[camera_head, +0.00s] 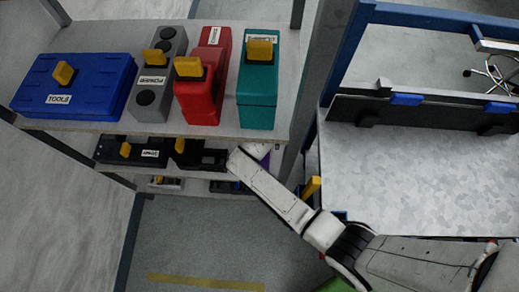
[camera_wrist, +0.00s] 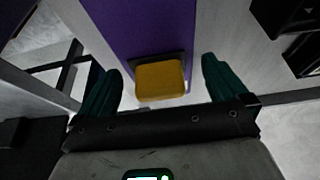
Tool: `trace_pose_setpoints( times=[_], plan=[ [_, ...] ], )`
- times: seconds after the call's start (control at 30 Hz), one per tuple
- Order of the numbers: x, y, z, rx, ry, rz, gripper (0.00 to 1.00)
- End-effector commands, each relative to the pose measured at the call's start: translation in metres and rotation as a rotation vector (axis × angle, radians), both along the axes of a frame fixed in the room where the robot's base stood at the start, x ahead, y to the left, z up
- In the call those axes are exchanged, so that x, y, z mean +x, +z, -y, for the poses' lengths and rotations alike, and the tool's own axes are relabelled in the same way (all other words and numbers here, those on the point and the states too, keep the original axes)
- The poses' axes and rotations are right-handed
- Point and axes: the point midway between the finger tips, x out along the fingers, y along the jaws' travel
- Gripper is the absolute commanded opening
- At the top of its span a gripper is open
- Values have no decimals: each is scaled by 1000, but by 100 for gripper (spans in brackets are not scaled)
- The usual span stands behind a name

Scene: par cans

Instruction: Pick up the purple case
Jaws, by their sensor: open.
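The purple case (camera_wrist: 142,28) fills the top middle of the wrist view, with a yellow handle (camera_wrist: 160,80) on a dark mount. My gripper (camera_wrist: 160,82) has its two dark green fingers spread wide, one on each side of the yellow handle. I see gaps between the handle and both fingers. In the head view only a small bit of purple (camera_head: 266,160) shows on the middle shelf, at the end of my arm. My arm hides most of the case and the gripper there.
The top shelf (camera_head: 215,130) holds a blue tools case (camera_head: 75,90), a grey case (camera_head: 155,92), a red case (camera_head: 200,85) and a teal case (camera_head: 257,90). Black cases (camera_head: 132,152) stand on the middle shelf. A shelf post and a workbench (camera_head: 400,180) are at the right.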

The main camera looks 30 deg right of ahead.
Motion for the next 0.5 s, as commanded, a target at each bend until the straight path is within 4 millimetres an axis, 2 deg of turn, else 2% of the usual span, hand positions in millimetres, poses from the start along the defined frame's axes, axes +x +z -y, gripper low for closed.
trace_pose_setpoints(
  times=[0.3,0.5],
  plan=[
    [1,-4,1,0,0,1,99],
    [1,-4,1,0,0,1,80]
  ],
)
